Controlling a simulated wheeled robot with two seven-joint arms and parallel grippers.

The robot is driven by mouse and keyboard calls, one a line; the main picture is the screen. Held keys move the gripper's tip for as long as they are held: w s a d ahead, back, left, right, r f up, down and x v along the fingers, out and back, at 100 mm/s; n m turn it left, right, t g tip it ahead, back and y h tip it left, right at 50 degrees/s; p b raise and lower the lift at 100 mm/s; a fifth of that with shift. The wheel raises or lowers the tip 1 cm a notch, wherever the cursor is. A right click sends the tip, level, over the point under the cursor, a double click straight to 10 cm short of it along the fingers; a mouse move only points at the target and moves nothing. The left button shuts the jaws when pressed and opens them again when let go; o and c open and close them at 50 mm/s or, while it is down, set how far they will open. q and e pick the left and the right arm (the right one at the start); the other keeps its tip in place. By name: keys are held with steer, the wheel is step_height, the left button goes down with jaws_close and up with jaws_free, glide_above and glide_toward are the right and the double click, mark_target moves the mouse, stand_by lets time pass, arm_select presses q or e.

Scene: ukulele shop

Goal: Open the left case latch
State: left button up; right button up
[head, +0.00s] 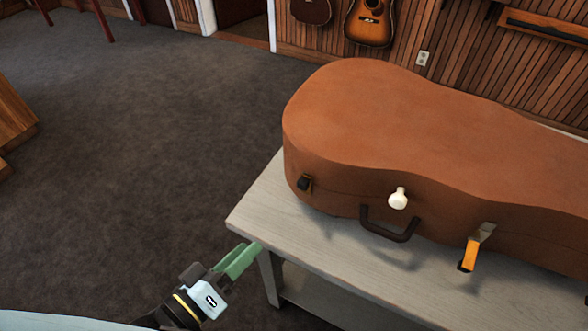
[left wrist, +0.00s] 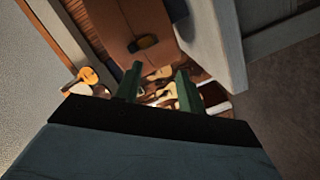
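A brown instrument case (head: 390,115) lies on the table with its front side facing me. Its left latch (head: 304,183), small and dark with a brassy edge, sits flat on the case's front side near the left end. That latch also shows in the left wrist view (left wrist: 146,43), beyond the fingertips. My left gripper (head: 239,261) has green fingers and is below and left of the latch, by the table's front left corner, touching nothing I can see. In the left wrist view its fingers (left wrist: 157,82) are apart with nothing held between them. My right gripper is not in view.
The case also has a dark handle (head: 388,226), a white knob (head: 398,198) and a right latch with an orange lever (head: 470,254) hanging down. The grey table (head: 262,215) has a front edge close to my left gripper. Open floor (head: 150,130) lies left.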

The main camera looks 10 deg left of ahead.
mark_target(300, 187)
arm_select(q)
step_height(300, 187, up, 5)
steer(key=d, duration=0.1)
steer(key=shift+t+h, duration=0.4)
steer(key=x, duration=1.3)
steer(key=shift+w+f, duration=0.15)
steer(key=shift+w, duration=0.05)
jaws_close()
